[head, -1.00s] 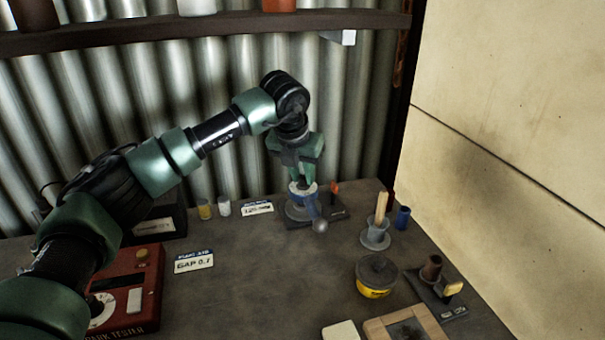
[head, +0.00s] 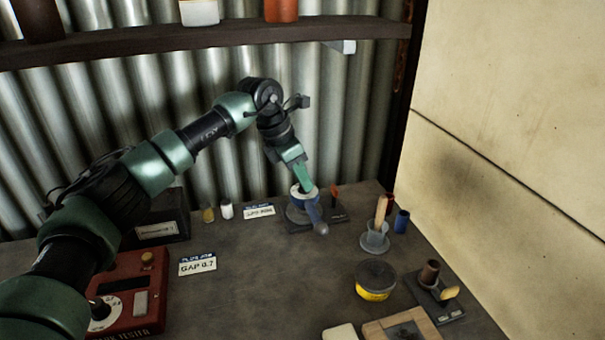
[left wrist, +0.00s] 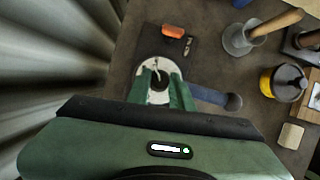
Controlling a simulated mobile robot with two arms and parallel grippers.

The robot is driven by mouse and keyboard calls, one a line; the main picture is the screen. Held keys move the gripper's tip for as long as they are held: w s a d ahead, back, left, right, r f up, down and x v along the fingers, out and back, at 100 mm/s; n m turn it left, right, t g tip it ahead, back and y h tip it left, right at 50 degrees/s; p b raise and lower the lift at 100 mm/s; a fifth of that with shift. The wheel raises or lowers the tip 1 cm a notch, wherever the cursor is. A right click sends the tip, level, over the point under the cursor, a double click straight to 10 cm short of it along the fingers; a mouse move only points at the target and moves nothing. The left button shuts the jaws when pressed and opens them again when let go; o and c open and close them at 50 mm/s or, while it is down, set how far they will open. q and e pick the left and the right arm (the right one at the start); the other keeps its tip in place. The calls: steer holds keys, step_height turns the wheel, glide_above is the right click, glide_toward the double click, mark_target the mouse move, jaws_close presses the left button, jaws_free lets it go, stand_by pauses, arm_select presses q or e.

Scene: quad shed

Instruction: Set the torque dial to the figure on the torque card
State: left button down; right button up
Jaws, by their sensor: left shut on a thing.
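The dial's white face (left wrist: 146,75) also shows in the left wrist view. My right gripper is out of view.
An orange-red part (head: 335,192) stands on the plate beside the dial. A grey cup with a wooden handle (head: 375,240), a yellow-black tin (head: 375,281) and a blue cylinder (head: 402,221) stand to the right. A red tester (head: 130,290) and a "GAP 0.7" card (head: 198,265) are at left.

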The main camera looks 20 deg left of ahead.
arm_select(q)
steer(key=shift+r+m, duration=0.1)
steer(key=shift+m, duration=0.5)
steer(key=shift+p, duration=0.3)
steer(key=c, duration=1.3)
jaws_free()
steer(key=shift+o, duration=0.2)
steer(key=b+v, duration=0.1)
steer(key=v, duration=0.3)
steer(key=shift+w+a+r, duration=0.1)
steer(key=shift+a+r, duration=0.15)
steer(key=s+a+b, duration=0.3)
steer(key=s+a, duration=0.3)
steer(key=a, duration=0.4)
steer(key=shift+s, duration=0.4)
steer(key=shift+r, duration=0.1)
